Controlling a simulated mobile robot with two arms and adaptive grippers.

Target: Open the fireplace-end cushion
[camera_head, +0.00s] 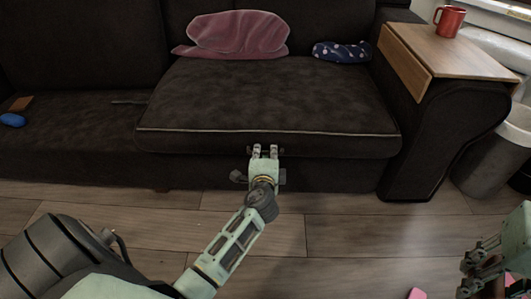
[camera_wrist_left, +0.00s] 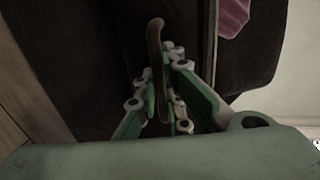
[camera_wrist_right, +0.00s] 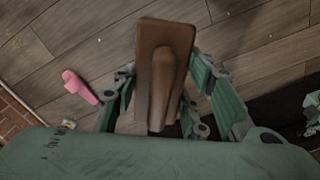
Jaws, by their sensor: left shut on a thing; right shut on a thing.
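A dark seat cushion (camera_head: 270,95) with pale piping lies on the sofa at the right end, next to the armrest. My left gripper (camera_head: 264,151) is at the middle of its front edge. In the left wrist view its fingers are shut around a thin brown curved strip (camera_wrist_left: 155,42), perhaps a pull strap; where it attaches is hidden. My right gripper (camera_head: 484,262) is low at the right edge of the head view. In the right wrist view it is shut on a brown block with a raised grip (camera_wrist_right: 165,75), held above the floor.
A pink pillow (camera_head: 236,35) and a spotted blue cloth (camera_head: 341,52) lie at the cushion's back. A red mug (camera_head: 448,21) stands on a wooden armrest tray (camera_head: 440,58). A grey bin (camera_head: 492,160) is at the right. A pink item (camera_wrist_right: 78,86) lies on the floor.

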